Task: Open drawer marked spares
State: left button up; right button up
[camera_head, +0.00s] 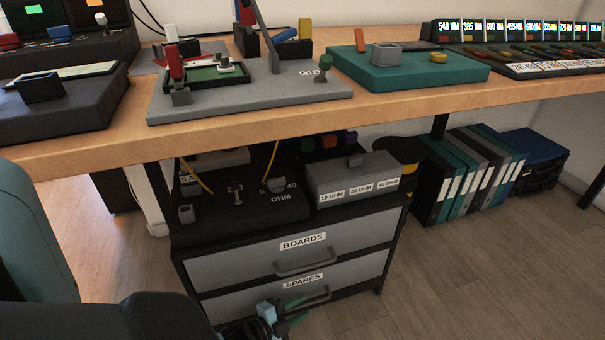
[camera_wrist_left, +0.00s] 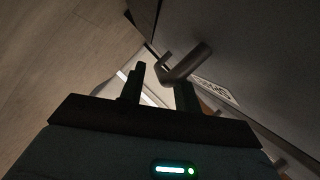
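The drawer marked SPARES (camera_head: 240,304) is the lower drawer of a grey cabinet under the workbench. Its front looks level with the drawer above, so it appears closed. Its bar handle (camera_head: 318,297) is just below the label. My left gripper (camera_head: 294,312) is low in front of this drawer, at the left part of the handle. In the left wrist view, the fingers (camera_wrist_left: 160,88) stand apart, with the handle (camera_wrist_left: 187,64) at their tips, close to the right finger. I cannot tell whether they touch. My right gripper is not in view.
The BOARDS drawer (camera_head: 240,261) with its own handle is directly above. A grey ohm-labelled box (camera_head: 350,183) stands on the cabinet. The workbench edge (camera_head: 290,125) overhangs it. Binders (camera_head: 470,175) stand on the floor at right. Floor right of the cabinet is clear.

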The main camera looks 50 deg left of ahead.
pick_arm(q)
jog(key=shift+w+f, duration=0.1)
jog(key=shift+w, duration=0.6)
grip_shut()
